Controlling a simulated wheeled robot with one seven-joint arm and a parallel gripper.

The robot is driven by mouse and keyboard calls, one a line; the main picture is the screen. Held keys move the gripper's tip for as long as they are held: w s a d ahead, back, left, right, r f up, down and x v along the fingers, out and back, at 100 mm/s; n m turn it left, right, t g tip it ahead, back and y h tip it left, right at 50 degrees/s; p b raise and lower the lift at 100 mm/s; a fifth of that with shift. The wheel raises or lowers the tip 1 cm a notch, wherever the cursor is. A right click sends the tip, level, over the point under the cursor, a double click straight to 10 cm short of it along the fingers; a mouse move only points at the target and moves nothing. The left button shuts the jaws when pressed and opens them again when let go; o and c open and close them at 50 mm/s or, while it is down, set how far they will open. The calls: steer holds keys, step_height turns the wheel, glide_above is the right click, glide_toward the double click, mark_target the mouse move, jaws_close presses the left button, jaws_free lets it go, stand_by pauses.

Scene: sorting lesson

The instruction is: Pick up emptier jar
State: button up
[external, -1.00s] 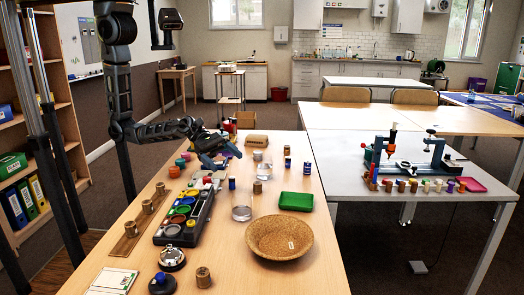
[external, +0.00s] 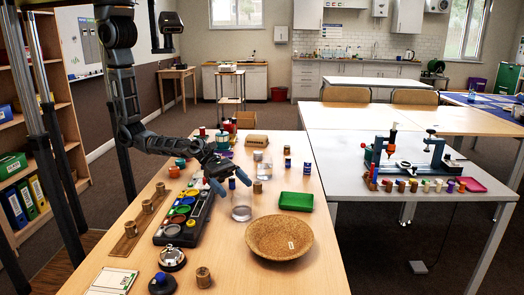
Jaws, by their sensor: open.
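A clear jar (external: 241,208) stands on the wooden table, left of the green tray. A second clear jar (external: 262,168) stands farther back, partly behind a small cork-coloured cylinder. The fill levels are too small to compare surely. My gripper (external: 231,187) has blue fingers, is open and points down, just above and slightly left of the nearer jar. Nothing is held in it. A small blue cylinder (external: 232,184) shows between the fingers and seems to stand on the table behind them.
A cork bowl (external: 281,238) lies in front of the nearer jar, to its right. A green tray (external: 296,201) is to the right. A dark sorting tray (external: 184,217) with coloured round pieces is left of my gripper. A cork cylinder (external: 257,187) stands close by.

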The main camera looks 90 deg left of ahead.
mark_target(247, 199)
steer(key=shift+x, duration=2.35)
steer(key=shift+c, duration=0.5)
steer(key=c, duration=1.5)
